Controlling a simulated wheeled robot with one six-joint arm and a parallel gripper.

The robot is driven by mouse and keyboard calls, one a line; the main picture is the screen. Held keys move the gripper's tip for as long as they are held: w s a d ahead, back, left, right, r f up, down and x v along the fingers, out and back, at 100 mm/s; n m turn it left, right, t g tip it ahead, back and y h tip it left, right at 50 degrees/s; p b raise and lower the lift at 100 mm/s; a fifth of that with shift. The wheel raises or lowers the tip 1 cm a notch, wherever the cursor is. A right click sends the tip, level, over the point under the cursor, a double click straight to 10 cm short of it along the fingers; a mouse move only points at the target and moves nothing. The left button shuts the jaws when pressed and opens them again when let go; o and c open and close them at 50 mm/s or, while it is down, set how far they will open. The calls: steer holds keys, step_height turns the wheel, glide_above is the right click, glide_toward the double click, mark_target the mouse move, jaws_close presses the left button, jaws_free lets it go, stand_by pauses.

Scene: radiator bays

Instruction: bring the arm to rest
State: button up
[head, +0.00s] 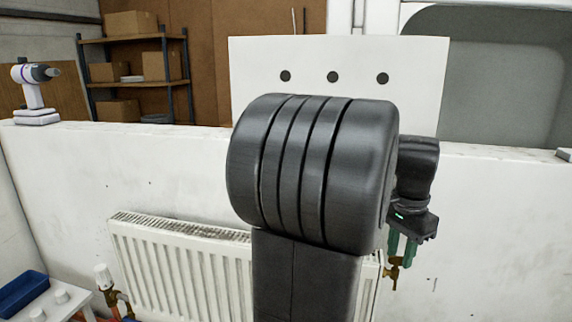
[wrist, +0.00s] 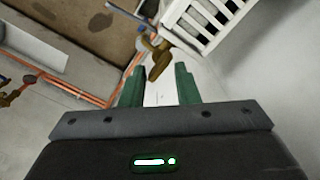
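My gripper (head: 402,250) points down at the right of the radiator in the head view, partly behind my own arm. In the wrist view its two green fingers (wrist: 160,82) stand apart with nothing held between them. A brass valve (wrist: 157,58) lies just beyond the fingertips in the wrist view. In the head view the brass valve (head: 394,273) shows just under the fingertips, at the radiator's right end. I cannot tell the exact gap between fingers and valve.
A white radiator (head: 180,262) hangs on a low white wall (head: 80,165), partly hidden by my arm. A white board with three black dots (head: 333,55) stands behind. A drill (head: 34,88) rests on the wall's top at left. A blue tray (head: 22,292) is lower left. Copper pipes (wrist: 75,92) run below.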

steer(key=n+b, duration=0.2)
steer(key=n, duration=0.1)
steer(key=shift+w+f+n, duration=0.1)
steer(key=shift+f+n, duration=0.05)
steer(key=shift+n, duration=0.25)
steer(key=shift+r+n, duration=0.35)
steer(key=shift+n, duration=0.05)
step_height(320, 180, up, 7)
steer(key=shift+r, duration=0.15)
steer(key=shift+a+r, duration=0.1)
